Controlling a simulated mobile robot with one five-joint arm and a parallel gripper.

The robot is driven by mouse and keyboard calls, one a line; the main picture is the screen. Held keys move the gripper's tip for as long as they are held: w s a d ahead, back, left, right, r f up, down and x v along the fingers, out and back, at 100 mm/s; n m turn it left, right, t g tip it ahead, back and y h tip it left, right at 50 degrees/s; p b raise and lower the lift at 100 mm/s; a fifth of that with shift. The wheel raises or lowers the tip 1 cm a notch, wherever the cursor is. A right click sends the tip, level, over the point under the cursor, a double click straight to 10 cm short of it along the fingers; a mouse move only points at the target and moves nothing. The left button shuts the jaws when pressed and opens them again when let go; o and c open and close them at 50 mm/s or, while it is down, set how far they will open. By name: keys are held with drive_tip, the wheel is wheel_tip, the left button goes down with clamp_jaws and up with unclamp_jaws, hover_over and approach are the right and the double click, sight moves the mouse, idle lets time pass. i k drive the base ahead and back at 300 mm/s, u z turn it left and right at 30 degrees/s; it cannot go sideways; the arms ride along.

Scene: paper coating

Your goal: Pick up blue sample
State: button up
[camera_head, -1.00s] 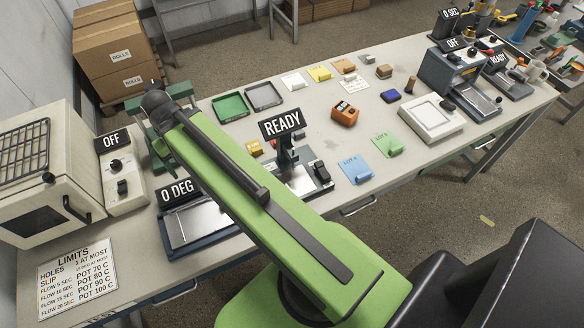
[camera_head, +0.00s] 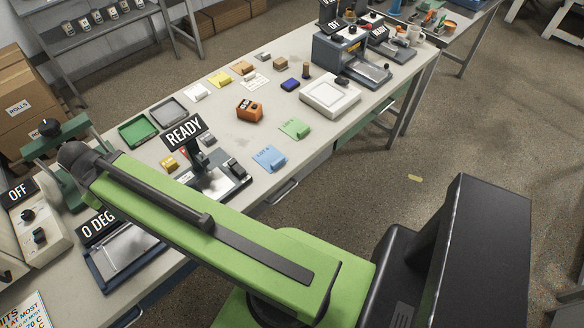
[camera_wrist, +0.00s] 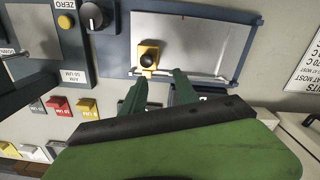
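A light blue sample card (camera_head: 269,157) with a lot label and a small raised block lies flat near the table's front edge in the head view. A pale green card (camera_head: 295,128) lies beyond it. The blue card is not seen in the wrist view. My arm hides the fingers in the head view.
A device with a READY sign (camera_head: 185,131) stands left of the blue card. In the wrist view, a yellow block with a black knob (camera_wrist: 148,57) is near the fingers.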

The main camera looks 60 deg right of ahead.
sight(269, 158)
drive_tip(key=z, duration=0.05)
drive_tip(key=k, duration=0.7)
drive_tip(key=u, duration=1.95)
drive_tip(key=i, duration=1.05)
drive_tip(key=z, duration=4)
drive_tip(key=i, duration=1.05)
drive_tip(key=u, duration=0.05)
